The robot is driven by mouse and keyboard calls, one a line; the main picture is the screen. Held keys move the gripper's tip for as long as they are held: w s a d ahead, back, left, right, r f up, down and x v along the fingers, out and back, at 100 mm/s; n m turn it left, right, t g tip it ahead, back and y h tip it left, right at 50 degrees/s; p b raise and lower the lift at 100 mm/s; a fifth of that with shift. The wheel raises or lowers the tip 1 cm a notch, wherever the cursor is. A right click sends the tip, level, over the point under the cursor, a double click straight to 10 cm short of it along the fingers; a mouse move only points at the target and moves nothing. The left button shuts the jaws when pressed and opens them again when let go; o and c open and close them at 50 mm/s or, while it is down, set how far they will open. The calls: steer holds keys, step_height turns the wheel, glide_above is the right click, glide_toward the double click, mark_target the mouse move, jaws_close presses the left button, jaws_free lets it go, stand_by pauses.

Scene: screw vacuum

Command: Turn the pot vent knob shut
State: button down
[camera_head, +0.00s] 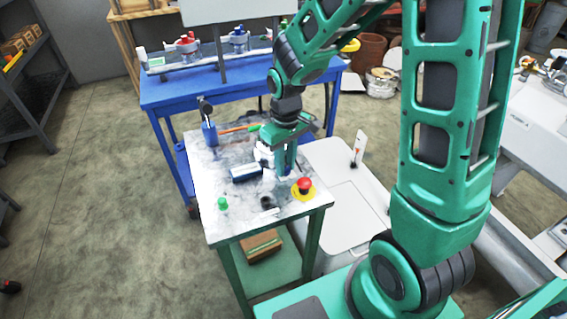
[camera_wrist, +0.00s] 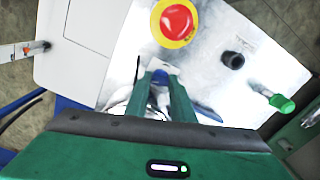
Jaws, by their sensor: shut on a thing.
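My gripper (camera_head: 285,170) points down over the right side of the small metal-topped table. In the wrist view its two green fingers (camera_wrist: 161,76) stand close on either side of a small blue knob (camera_wrist: 160,97), and they are shut on it. The knob sits at a pale, shiny body that is mostly hidden by the fingers and the gripper housing. I cannot make out the whole pot or any marks of the knob's turn angle. In the head view the fingers cover most of the knob.
A red button on a yellow base (camera_head: 304,188) stands close to my gripper. A blue bench (camera_head: 190,90) stands behind.

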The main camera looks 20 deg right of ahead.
mark_target(286, 166)
steer(key=shift+n, duration=0.4)
steer(key=c, duration=1.5)
jaws_free()
step_height(286, 166, up, 11)
steer(key=shift+w+f, duration=0.1)
